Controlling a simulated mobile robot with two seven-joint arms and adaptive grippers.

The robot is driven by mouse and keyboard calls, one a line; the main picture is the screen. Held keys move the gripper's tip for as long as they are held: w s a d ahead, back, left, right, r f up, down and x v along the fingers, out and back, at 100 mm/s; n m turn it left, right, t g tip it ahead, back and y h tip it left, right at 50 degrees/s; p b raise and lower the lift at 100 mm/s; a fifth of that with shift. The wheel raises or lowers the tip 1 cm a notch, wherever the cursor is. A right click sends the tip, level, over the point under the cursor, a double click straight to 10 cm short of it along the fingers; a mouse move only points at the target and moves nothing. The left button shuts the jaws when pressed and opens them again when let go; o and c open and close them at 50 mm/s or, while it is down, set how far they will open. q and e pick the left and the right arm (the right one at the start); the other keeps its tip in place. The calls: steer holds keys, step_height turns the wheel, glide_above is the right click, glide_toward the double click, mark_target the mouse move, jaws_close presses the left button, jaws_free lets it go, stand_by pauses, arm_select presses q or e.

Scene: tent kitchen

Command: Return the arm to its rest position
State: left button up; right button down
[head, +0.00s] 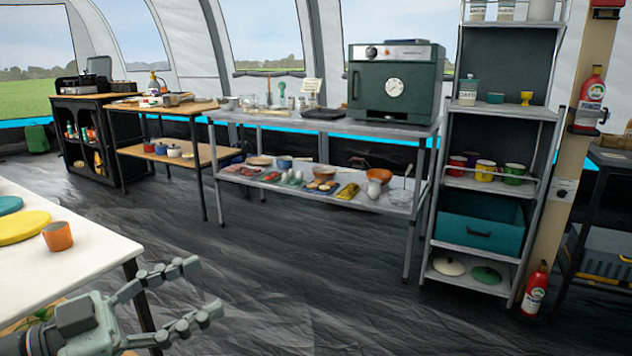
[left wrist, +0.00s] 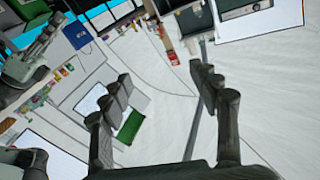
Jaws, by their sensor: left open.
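My left gripper (head: 208,289) comes in from the lower left in the head view. Its two fingers are spread apart with nothing between them. It hangs over the dark floor, just right of the white table (head: 80,262). The fingers also show in the left wrist view (left wrist: 165,95), open and empty. My right gripper is not in the head view.
An orange cup (head: 57,236) and a yellow plate (head: 22,227) are on the white table. A long metal table (head: 330,125) with a green oven (head: 393,88) stands at the back. A grey shelf (head: 488,185) stands at right. The floor between is clear.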

arm_select(q)
steer(key=s+d+f+n+t+y, duration=0.1)
steer(key=f+n+t+y, duration=0.1)
steer(key=f+n+y, duration=0.3)
steer(key=s+d+f+n+t+y, duration=0.1)
steer(key=d+f+n+t+y, duration=0.1)
steer(key=f+n+y, duration=0.3)
step_height(320, 180, down, 3)
steer(key=shift+s+d+y, duration=0.25)
steer(key=shift+s+y, duration=0.05)
steer(key=shift+y, duration=0.4)
